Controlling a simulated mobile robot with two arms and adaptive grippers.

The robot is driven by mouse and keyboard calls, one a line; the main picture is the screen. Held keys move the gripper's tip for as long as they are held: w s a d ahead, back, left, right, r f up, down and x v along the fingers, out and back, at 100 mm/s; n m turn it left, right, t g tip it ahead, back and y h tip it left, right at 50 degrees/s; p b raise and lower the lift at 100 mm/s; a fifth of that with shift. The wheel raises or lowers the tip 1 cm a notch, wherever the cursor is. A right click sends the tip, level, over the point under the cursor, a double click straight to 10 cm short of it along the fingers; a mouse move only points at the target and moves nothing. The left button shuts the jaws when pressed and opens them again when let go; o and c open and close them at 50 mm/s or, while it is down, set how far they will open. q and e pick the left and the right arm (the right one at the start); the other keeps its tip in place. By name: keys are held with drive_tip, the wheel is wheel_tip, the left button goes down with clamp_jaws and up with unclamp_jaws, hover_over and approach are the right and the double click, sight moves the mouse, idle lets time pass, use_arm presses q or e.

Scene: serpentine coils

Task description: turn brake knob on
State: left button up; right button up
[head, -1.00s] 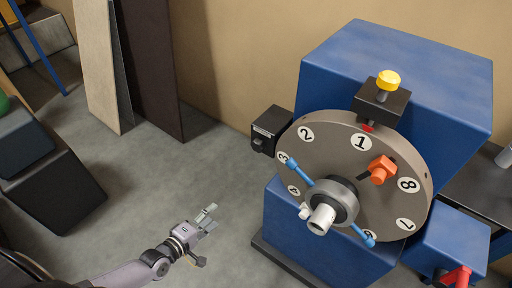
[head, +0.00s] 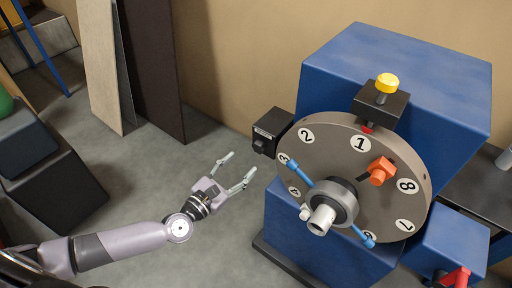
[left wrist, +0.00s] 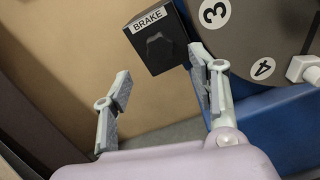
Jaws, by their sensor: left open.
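The brake knob (left wrist: 158,47) is a dark knob on the face of a black box (left wrist: 150,28) with a white BRAKE label. In the head view the box (head: 272,130) sits at the left edge of the numbered grey disc, and its knob (head: 259,146) shows small on its front. My left gripper (head: 239,167) is open and empty, just below and left of the box, apart from it. In the left wrist view the gripper (left wrist: 165,85) has its fingers spread, with the knob above and between the fingertips. My right gripper is out of view.
The grey numbered disc (head: 335,155) has a central hub with blue handles (head: 300,173) and an orange block (head: 381,170). It stands on a blue machine (head: 400,75) with a yellow knob (head: 387,82) on top. Boards lean on the wall.

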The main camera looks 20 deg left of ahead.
sight(257, 149)
use_arm(q)
drive_tip(key=x, duration=0.7)
drive_tip(key=shift+w+p, duration=0.3)
drive_tip(key=shift+p, duration=0.05)
drive_tip(key=shift+w+d+f, duration=0.1)
drive_tip(key=shift+w+d, duration=0.15)
drive_tip(key=shift+w, duration=0.1)
drive_tip(key=shift+c, duration=0.6)
drive_tip(key=c, duration=1)
drive_tip(key=shift+c, duration=0.2)
